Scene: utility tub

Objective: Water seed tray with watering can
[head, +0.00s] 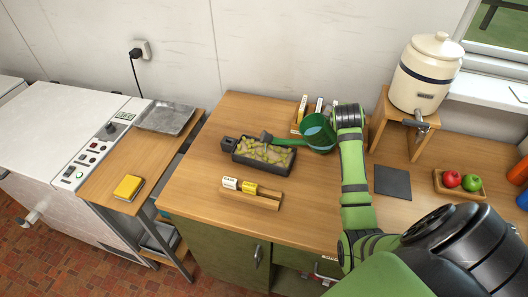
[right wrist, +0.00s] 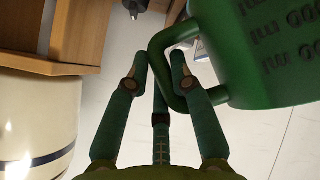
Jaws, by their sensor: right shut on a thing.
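The green watering can (head: 318,133) is held above the wooden worktop, with pale blue water showing in its open top. Its spout reaches left, with the rose (head: 266,137) by the back edge of the black seed tray (head: 239,155). The tray holds yellowish-green lumps. No falling water can be made out. In the right wrist view, my right gripper (right wrist: 157,72) is shut on the handle of the can (right wrist: 262,50). In the head view my right wrist hides the fingers. My left gripper is in neither view.
A wooden label holder (head: 262,201) lies in front of the tray. A wooden rack (head: 296,128) stands behind the can. At right are a cream dispenser (head: 428,75) on a stand, a dark mat (head: 393,182) and a fruit tray (head: 441,187). The worktop left of the tray is clear.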

